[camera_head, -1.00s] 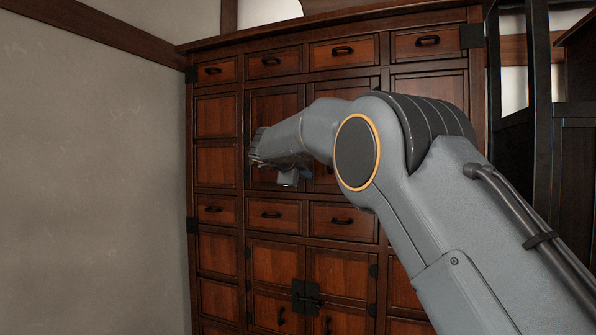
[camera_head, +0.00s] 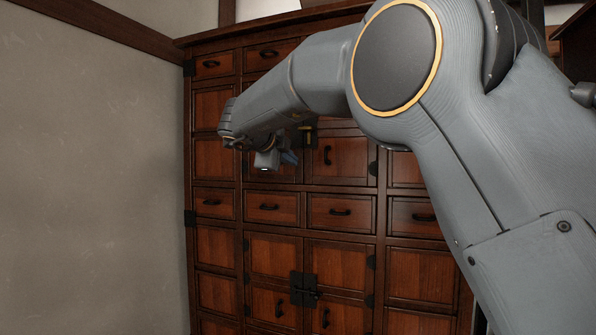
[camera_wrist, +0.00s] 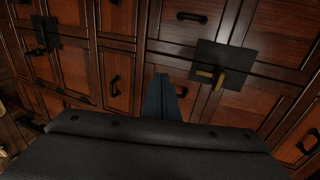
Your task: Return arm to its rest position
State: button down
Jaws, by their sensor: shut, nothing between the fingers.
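My arm reaches from the lower right across the front of a tall dark-wood cabinet (camera_head: 270,221). My gripper (camera_head: 289,157) hangs below the wrist in the head view, in front of the cabinet's upper doors. In the wrist view its blue-grey fingers (camera_wrist: 161,88) are together with nothing between them. They appear apart from the cabinet front, though the exact gap cannot be told. The arm hides part of the cabinet's upper right side.
A brass latch on a dark plate (camera_wrist: 233,62) is on the cabinet doors, just right of the fingers in the wrist view. Black handles (camera_head: 340,212) stick out from several drawers. A plain wall (camera_head: 90,180) stands at the left, with open space before it.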

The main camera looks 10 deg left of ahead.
jog(key=w+d+f+n+t+y, duration=0.2)
jog(key=d+f+n+y, duration=0.1)
jog(key=d+f+n, duration=0.55)
jog(key=s+d+f+n+g+y, duration=0.25)
jog(key=s+d+f+n, duration=0.2)
jog(key=f, duration=0.45)
jog(key=s+d+f+n+g+y, duration=0.1)
jog(key=s+d+f+n+g, duration=0.3)
jog(key=f, duration=0.4)
jog(key=s+d+f+n+g+h, duration=0.1)
jog(key=s+d+f+g, duration=0.1)
jog(key=s+d+f, duration=0.4)
jog(key=s+d+f+n+g, duration=0.1)
jog(key=s+d+f+g, duration=0.2)
jog(key=s, duration=1.3)
jog(key=s+d+f+n+g+h, duration=0.1)
jog(key=s+d+f+n+g, duration=0.1)
jog(key=s+d+f, duration=0.6)
notch_tip(320, 180, down, 5)
jog(key=s+g, duration=0.1)
jog(key=s, duration=0.2)
jog(key=shift+d+h+b, duration=0.3)
jog(key=shift+h, duration=0.05)
jog(key=shift+w+g, duration=0.15)
jog(key=shift+g, duration=0.1)
